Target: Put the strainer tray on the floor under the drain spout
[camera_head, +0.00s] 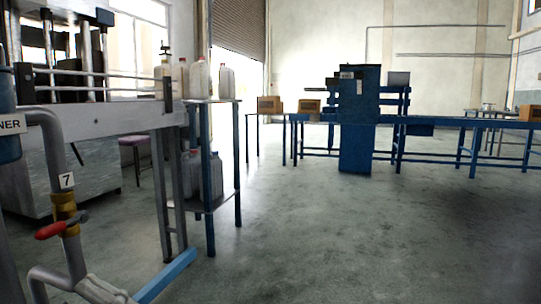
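Neither of my grippers is in view. I cannot make out a strainer tray in the picture. A blue cylinder (8,145) with a cut-off label ending in "NER" is at the left edge.
A blue-legged shelf stand (237,165) holds several white jugs (199,78). A blue bar (166,276) lies low beside the machine frame. A blue machine (358,120) and conveyor tables with cardboard boxes (269,104) stand farther back. The grey floor (330,235) is clear at centre and right.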

